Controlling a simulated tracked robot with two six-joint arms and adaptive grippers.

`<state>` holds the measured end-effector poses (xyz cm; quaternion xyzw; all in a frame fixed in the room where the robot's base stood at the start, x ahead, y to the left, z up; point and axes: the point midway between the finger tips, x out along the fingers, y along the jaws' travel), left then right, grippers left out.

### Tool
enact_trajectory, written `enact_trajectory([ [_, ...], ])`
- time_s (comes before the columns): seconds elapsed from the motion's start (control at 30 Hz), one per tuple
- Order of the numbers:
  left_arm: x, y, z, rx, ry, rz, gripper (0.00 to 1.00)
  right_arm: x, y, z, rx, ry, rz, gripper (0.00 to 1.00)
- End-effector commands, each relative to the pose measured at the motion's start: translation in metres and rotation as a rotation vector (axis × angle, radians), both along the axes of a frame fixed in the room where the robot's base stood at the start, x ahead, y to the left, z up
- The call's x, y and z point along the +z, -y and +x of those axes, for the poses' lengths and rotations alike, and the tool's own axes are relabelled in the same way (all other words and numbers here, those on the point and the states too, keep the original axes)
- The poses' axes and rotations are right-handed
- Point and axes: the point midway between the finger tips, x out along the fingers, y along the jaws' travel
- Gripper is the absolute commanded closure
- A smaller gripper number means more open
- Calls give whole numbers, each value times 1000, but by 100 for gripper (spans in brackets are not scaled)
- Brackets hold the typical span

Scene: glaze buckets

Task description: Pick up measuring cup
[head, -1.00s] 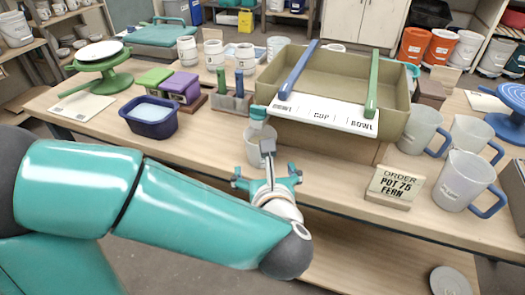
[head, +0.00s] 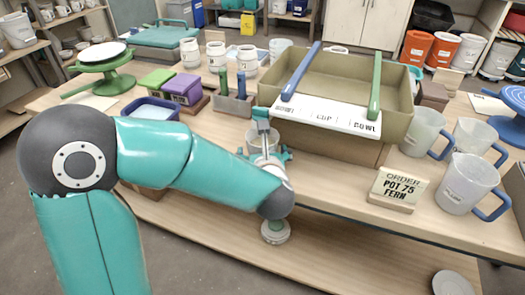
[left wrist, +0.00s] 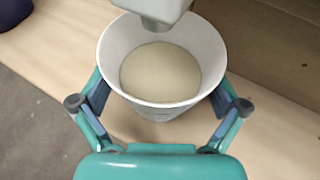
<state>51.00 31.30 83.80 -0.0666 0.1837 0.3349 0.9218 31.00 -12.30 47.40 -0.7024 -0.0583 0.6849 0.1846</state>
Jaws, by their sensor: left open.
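A pale cup (head: 255,137) stands on the table in front of the tan box, and I take it for the measuring cup. In the left wrist view the cup (left wrist: 160,72) shows from above, upright, with a cream-coloured inside. My left gripper (head: 265,155) is open at the near side of the cup. In the left wrist view the gripper's (left wrist: 160,97) fingers lie on either side of the cup. I cannot tell whether they touch it. A pale block covers part of the far rim. My right gripper is not in view.
The tan box (head: 398,127) with blue and green sticks across it stands just behind the cup. Clear jugs with blue handles (head: 465,182) and an order sign (head: 398,188) are on the right. A stand with green and blue sticks (head: 233,106) is to the left.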

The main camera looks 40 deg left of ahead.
Motion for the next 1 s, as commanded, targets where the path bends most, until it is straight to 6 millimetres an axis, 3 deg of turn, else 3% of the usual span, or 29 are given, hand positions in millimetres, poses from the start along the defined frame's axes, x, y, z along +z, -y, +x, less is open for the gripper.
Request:
enact_trajectory([
  [0.23,-1,0,1,-1,0,0,5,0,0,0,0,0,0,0],
  [0.67,0,0,1,-1,0,0,77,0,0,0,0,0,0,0],
  [1.0,1,0,1,-1,2,0,79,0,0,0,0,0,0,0],
])
